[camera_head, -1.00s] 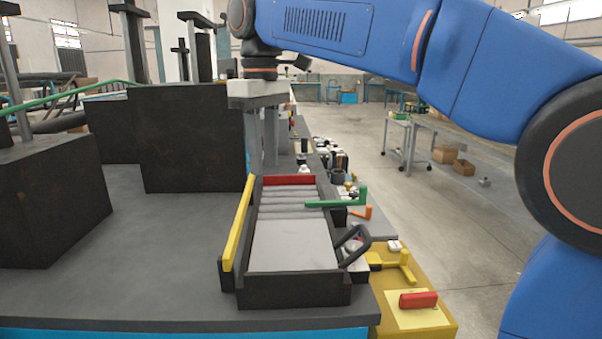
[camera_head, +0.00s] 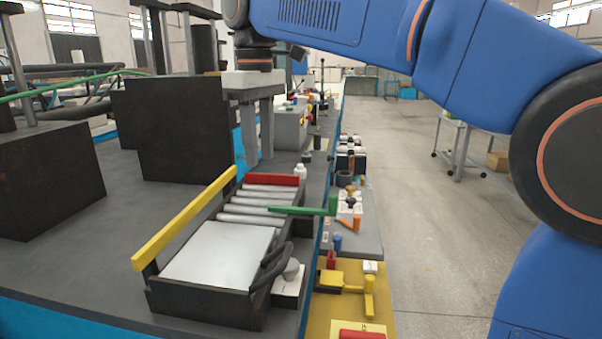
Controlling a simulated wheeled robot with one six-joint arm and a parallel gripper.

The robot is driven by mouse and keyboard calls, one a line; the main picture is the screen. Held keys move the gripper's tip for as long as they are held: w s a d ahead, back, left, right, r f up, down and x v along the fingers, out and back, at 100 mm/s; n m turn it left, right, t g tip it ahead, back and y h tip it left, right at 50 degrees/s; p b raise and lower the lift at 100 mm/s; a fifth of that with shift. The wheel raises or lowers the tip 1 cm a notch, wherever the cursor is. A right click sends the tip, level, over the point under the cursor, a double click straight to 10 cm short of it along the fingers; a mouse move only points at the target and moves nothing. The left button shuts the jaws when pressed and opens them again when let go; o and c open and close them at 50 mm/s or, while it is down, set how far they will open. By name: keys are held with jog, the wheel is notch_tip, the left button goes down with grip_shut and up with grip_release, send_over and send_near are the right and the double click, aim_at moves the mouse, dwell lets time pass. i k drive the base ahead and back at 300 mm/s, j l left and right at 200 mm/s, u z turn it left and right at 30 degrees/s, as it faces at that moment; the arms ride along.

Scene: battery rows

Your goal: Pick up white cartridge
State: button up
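My gripper (camera_head: 258,160) hangs fingers-down at the upper middle, in front of dark blocks. Its grey fingers stand apart with nothing visible between them, so it looks open and empty. I cannot tell for certain which white item is the white cartridge. A small white cylinder-like item (camera_head: 300,171) stands on the dark bench, right of the fingers. My gripper touches none of these.
A roller tray (camera_head: 205,297) with a yellow side rail (camera_head: 185,217), a red end bar (camera_head: 270,179) and a green lever (camera_head: 310,209) stands below the gripper. Large dark blocks (camera_head: 180,130) crowd the left. The floor (camera_head: 450,240) to the right is open.

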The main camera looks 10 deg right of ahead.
aim_at(300, 171)
jog(key=l+u, duration=0.25)
jog(key=l, duration=0.5)
jog(key=i+l+u, duration=0.15)
jog(key=i+l, duration=0.3)
jog(key=i+l+u, duration=0.1)
jog(key=i+l, duration=0.3)
jog(key=l, duration=0.15)
jog(key=i+l+u, duration=0.15)
jog(key=i+l, duration=0.2)
jog(key=l, duration=0.2)
